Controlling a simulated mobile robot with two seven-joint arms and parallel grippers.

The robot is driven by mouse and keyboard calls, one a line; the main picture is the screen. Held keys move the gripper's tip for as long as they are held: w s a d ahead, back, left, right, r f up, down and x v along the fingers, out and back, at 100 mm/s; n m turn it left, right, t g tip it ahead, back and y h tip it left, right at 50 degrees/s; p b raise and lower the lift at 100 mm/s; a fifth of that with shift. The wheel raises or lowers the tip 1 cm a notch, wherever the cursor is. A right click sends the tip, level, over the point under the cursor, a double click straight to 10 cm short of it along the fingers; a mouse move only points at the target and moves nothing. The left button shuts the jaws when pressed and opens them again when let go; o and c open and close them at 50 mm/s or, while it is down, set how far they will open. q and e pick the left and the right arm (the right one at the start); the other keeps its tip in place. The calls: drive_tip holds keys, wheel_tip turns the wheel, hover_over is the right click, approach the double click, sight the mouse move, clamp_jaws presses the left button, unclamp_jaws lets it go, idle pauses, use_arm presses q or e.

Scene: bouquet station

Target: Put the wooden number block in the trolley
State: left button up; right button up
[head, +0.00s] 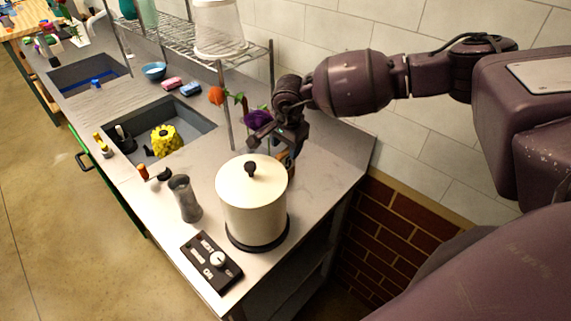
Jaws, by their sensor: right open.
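My right gripper (278,142) reaches in from the right, open, over the counter just behind the cream lidded pot. A small brownish thing (291,166) shows below the gripper, mostly hidden by the pot and the fingers. I cannot tell whether it is the wooden number block, or whether the fingers touch it. No other thing in the head view can be told as the number block. I cannot make out a trolley. My left gripper is not in view.
The cream pot (252,203) stands close in front of the gripper. A grey vase (185,200) and a black control box (211,262) stand at the counter's front. A wire rack (200,42), flowers (258,118) and a sink (190,128) lie farther left.

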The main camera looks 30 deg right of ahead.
drive_tip(key=shift+w+f, duration=0.1)
drive_tip(key=shift+f, duration=0.75)
